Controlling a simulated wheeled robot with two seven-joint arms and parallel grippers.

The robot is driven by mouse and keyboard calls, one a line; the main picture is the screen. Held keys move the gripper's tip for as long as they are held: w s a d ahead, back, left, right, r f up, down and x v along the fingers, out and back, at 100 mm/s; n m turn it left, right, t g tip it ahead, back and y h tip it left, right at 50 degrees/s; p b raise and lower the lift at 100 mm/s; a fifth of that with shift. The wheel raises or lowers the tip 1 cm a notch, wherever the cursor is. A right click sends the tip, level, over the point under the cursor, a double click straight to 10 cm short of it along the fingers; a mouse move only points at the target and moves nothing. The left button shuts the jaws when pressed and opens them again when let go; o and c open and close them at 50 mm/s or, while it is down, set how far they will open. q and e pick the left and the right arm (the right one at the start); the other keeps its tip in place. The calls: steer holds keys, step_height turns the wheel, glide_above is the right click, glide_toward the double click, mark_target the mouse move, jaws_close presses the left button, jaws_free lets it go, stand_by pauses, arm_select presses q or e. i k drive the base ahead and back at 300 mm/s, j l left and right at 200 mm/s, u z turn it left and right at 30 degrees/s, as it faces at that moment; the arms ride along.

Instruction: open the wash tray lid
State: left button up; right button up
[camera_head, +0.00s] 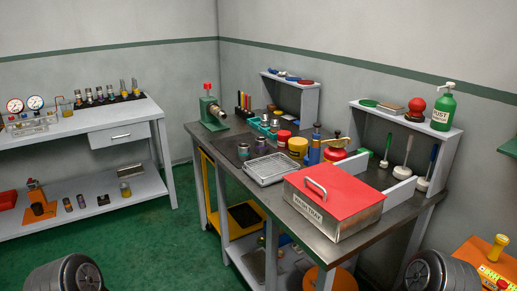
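The wash tray (352,222) is a metal box with a label on its front, standing at the near right end of the workbench. Its red lid (345,190) lies flat on top, shut. A pale arched handle (317,186) rises from the lid near its left edge. The inside of the tray is hidden by the lid. Neither gripper shows in the head view, and nothing of mine touches the lid or handle.
The tray stands on a dark workbench (275,208). A shallow metal tray (266,170) lies just left of it. A red canister (335,152) and a yellow can (297,147) stand behind. White dividers (372,177) and a grey shelf (402,123) are behind the wash tray.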

mark_target(340, 193)
steer(key=i+j, duration=0.75)
steer(key=i, duration=0.15)
steer(key=z, duration=1.7)
